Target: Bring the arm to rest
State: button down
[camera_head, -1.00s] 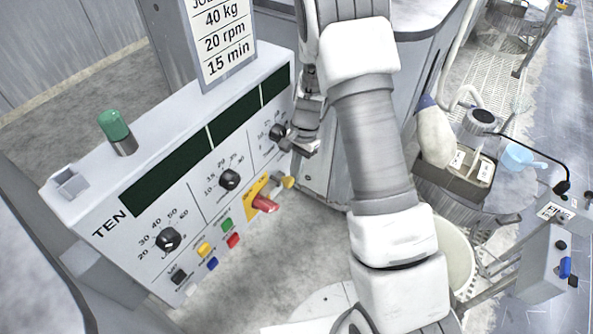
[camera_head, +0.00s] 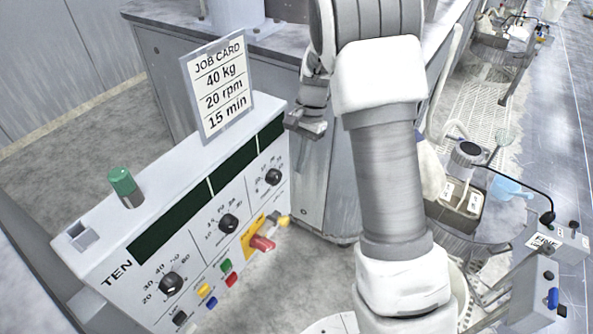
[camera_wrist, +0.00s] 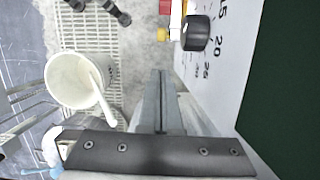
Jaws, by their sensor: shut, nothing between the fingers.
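My gripper (camera_head: 307,129) is shut and empty in the head view. It hangs at the end of my arm, just right of the control panel's right end and apart from the knobs. The panel (camera_head: 150,262) has dark displays, three black knobs, coloured buttons and a red switch (camera_head: 262,243) on a yellow plate. In the wrist view the closed fingers (camera_wrist: 160,80) point up the picture beside the panel face. The rightmost knob (camera_head: 273,177) also shows in the wrist view (camera_wrist: 196,33), to the right of the fingertips.
A job card (camera_head: 218,88) reading 40 kg, 20 rpm, 15 min stands on the panel, with a green lamp (camera_head: 122,182) to its left. A grey cabinet (camera_head: 325,190) stands behind my gripper. A white bucket (camera_wrist: 72,80) with a handle stands on a grating in the wrist view.

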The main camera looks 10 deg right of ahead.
jog(key=shift+r, duration=0.4)
jog(key=s+r+n+t, duration=0.35)
jog(key=s+r, duration=0.65)
jog(key=r, duration=0.5)
jog(key=s+d+r+n+t+h, duration=0.1)
jog(key=s+r+n+t, duration=0.15)
jog(key=s, duration=0.45)
jog(key=s+r+n+t+h, duration=0.1)
jog(key=s+r+n, duration=0.15)
jog(key=s, duration=0.55)
notch_tip(320, 180, up, 13)
jog(key=n+p, duration=0.1)
jog(key=p, duration=1.3)
jog(key=shift+w, duration=0.15)
